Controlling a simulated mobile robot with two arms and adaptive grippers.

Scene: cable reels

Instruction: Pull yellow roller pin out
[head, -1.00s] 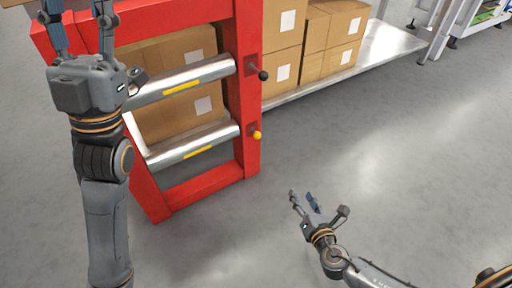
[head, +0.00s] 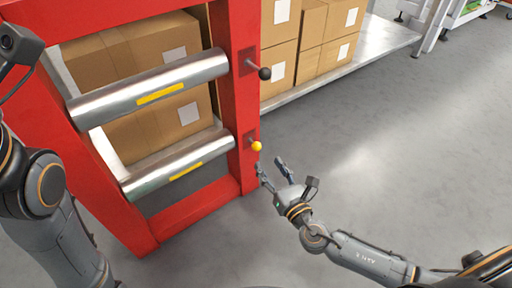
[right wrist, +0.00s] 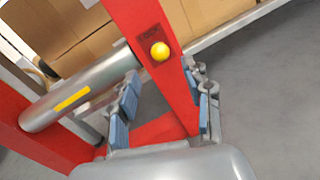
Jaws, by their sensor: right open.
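The yellow roller pin (head: 257,146) is a small yellow ball knob on the right post of the red frame (head: 240,120), level with the lower metal roller (head: 180,165). It also shows in the right wrist view (right wrist: 160,51), upper middle. My right gripper (head: 272,172) is open and empty, just below and right of the yellow knob in the head view. In the right wrist view its blue-padded fingers (right wrist: 163,112) are spread, with the red post behind them and the knob beyond. My left arm is at the left edge; its fingertips are out of view.
A black knob (head: 264,73) on a short rod sticks out above, level with the upper roller (head: 150,88). Cardboard boxes (head: 310,40) stand on a low platform behind the frame. The floor (head: 400,140) to the right is clear.

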